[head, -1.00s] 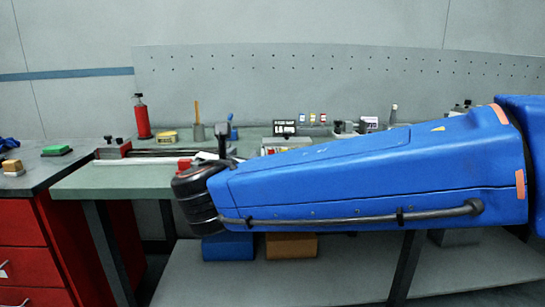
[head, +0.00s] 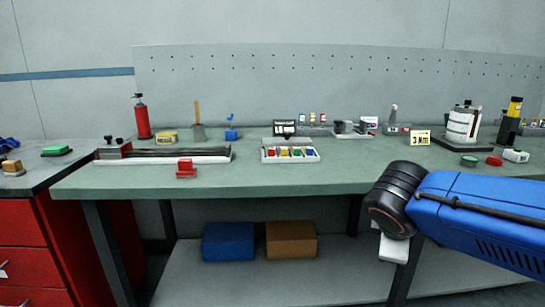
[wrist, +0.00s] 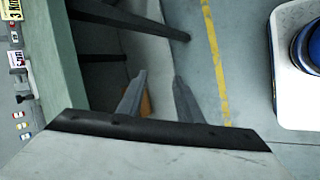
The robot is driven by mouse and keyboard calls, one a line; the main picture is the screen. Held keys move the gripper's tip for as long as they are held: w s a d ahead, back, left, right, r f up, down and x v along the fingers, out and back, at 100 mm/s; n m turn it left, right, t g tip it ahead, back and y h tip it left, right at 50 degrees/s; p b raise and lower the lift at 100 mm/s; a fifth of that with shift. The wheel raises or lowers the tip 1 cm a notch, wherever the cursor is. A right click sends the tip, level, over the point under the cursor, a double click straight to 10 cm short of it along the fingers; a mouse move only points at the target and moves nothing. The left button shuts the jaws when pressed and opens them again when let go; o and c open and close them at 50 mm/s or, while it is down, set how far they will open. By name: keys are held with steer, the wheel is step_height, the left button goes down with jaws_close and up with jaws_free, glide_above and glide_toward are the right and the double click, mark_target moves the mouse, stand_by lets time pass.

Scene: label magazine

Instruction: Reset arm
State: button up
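My blue arm ends low at the right in the head view, in front of the bench's front edge. A pale part of my wrist shows below its black joint there, but the fingers are hidden. In the wrist view my gripper (wrist: 160,92) has its two grey fingers apart with nothing between them. It points down past the bench edge, over the floor and lower shelf.
The green workbench (head: 345,180) holds a long rail (head: 190,159), a red block (head: 186,170) and a white tray (head: 316,157) of coloured pieces. A labelled canister (head: 463,125) stands right. Blue (head: 228,243) and brown (head: 291,241) boxes sit below.

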steer(key=s+f+m+y, duration=0.2)
steer(key=s+f+m, duration=0.2)
steer(key=s+m, duration=0.2)
steer(key=s+d+f+m+g+y, duration=0.1)
steer(key=s+f+m+y, duration=0.1)
steer(key=s+m, duration=0.4)
steer(key=shift+s+d+f+m+g, duration=0.3)
steer(key=shift+f+m, duration=0.2)
steer(key=shift+f, duration=0.4)
